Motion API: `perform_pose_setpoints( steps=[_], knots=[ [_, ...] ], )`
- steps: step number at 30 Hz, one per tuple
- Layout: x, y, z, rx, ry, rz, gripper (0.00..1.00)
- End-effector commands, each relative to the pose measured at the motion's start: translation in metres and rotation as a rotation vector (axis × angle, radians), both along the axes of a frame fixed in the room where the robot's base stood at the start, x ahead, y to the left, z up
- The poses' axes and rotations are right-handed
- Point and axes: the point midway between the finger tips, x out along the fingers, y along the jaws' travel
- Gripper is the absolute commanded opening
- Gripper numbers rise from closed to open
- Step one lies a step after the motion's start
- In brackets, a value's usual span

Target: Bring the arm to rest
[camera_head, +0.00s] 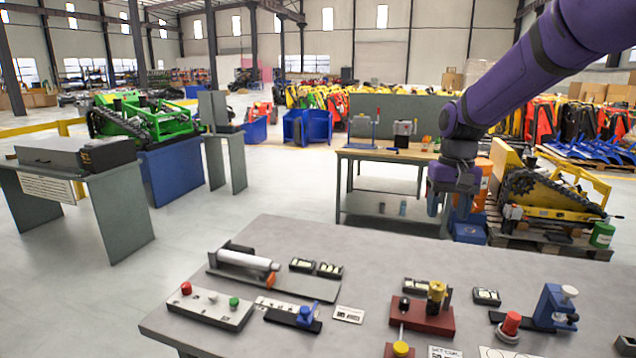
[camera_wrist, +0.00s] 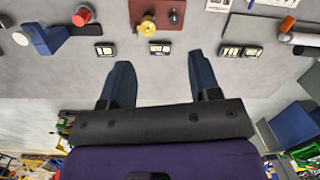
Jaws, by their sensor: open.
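My gripper (camera_head: 437,203) hangs from my purple arm above the far edge of the grey table (camera_head: 260,233), at the right of centre in the head view. In the wrist view my gripper (camera_wrist: 157,75) shows two dark blue fingers spread wide apart. Nothing is between them. The fingertips are clear of the things on the table.
On the table stand a red block with a brass knob (camera_head: 437,292), a blue fixture (camera_head: 555,305), a red knob (camera_head: 511,322), a button box (camera_head: 212,305) and a cylinder on a plate (camera_head: 248,260). A workbench (camera_head: 388,155) stands behind.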

Motion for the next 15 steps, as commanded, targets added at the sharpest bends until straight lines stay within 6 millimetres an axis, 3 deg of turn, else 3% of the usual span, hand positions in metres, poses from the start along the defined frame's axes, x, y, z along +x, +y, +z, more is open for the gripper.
perform_pose_setpoints(
  steps=[1,6,15],
  knots=[
    [-0.014,-0.002,0.014,0.0,-0.028,0.002,0.57],
    [-0.058,-0.009,0.048,-0.004,-0.11,0.013,0.57],
    [-0.142,-0.019,0.087,-0.016,-0.254,0.033,0.57]
  ],
)
